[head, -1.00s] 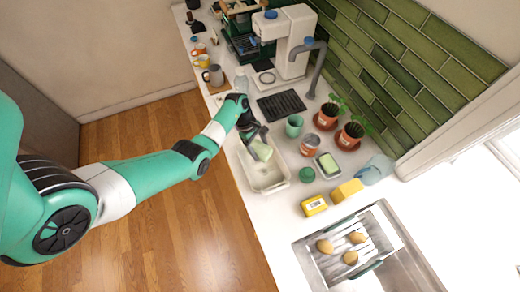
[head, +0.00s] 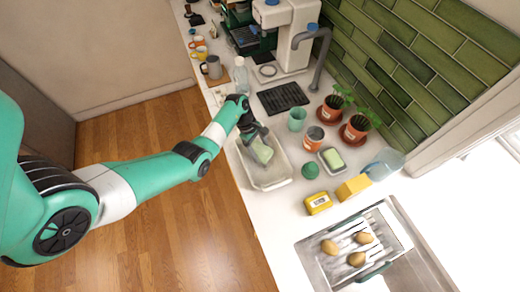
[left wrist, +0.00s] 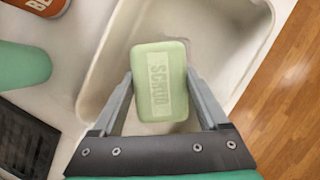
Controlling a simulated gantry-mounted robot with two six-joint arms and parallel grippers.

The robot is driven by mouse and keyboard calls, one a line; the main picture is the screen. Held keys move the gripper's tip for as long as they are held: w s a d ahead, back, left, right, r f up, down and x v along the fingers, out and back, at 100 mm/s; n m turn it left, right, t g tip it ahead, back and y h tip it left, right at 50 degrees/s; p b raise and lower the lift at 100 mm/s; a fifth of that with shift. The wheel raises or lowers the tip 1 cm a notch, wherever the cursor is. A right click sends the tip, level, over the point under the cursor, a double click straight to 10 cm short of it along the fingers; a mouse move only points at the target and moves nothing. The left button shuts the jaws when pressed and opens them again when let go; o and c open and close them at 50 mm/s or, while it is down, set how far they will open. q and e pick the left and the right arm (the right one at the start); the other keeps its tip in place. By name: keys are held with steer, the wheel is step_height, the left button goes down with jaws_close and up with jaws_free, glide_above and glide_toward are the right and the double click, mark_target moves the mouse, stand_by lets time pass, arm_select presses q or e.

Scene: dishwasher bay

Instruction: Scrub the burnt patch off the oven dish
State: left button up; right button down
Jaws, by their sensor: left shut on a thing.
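The oven dish (head: 271,177) is a white rectangular dish near the counter's front edge; it also shows in the left wrist view (left wrist: 237,52). My left gripper (head: 256,137) is over its far end, shut on a pale green scrub sponge (head: 262,152). No burnt patch can be made out in the visible part of the dish. My right gripper is not in view.
Potatoes lie on the sink rack (head: 335,265). A clear bottle (head: 240,75) stands behind.

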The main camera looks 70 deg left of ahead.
arm_select(q)
steer(key=shift+f+b, duration=0.85)
steer(key=shift+f, duration=0.15)
stand_by(0.3)
